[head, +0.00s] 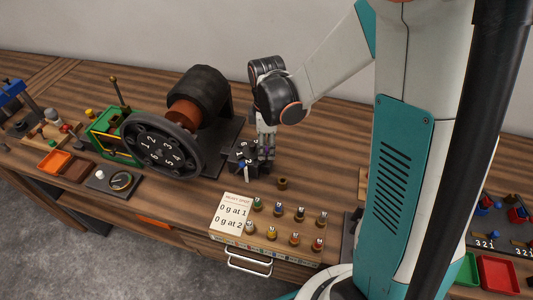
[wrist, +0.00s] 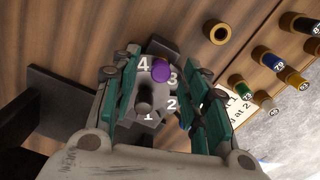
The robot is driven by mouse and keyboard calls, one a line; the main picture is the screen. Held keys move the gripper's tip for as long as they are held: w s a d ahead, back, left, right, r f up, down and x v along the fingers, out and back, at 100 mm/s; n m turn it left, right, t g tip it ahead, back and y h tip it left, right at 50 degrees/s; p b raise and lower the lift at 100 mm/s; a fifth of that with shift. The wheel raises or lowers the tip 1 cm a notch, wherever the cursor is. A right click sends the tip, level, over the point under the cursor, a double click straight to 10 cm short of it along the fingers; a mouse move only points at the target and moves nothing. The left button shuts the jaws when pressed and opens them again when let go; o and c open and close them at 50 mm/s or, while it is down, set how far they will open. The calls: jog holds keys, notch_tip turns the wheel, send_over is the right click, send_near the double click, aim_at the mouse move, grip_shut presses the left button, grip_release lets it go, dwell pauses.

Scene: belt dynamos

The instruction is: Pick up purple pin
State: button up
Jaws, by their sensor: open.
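The purple pin (wrist: 161,70) shows in the wrist view as a round purple top near the numbers 3 and 4 of a small dark numbered hub (wrist: 172,120). In the head view the hub (head: 236,161) sits on the bench just right of the big wheel, and the pin is hard to make out there. My gripper (wrist: 157,82) points down over the hub, open, with its teal-lined fingers on either side of the pin. It also shows in the head view (head: 266,154). I cannot tell whether a finger touches the pin.
A large dark numbered wheel (head: 163,146) with a drum stands left of my gripper. A brown ring (head: 282,183) lies near the hub. A box of numbered weights (head: 262,245) with a card stands at the bench's front edge. Bare wood lies behind my gripper.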

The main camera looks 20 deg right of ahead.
jog(key=shift+f, duration=0.6)
grip_shut()
jog(key=shift+r, duration=0.15)
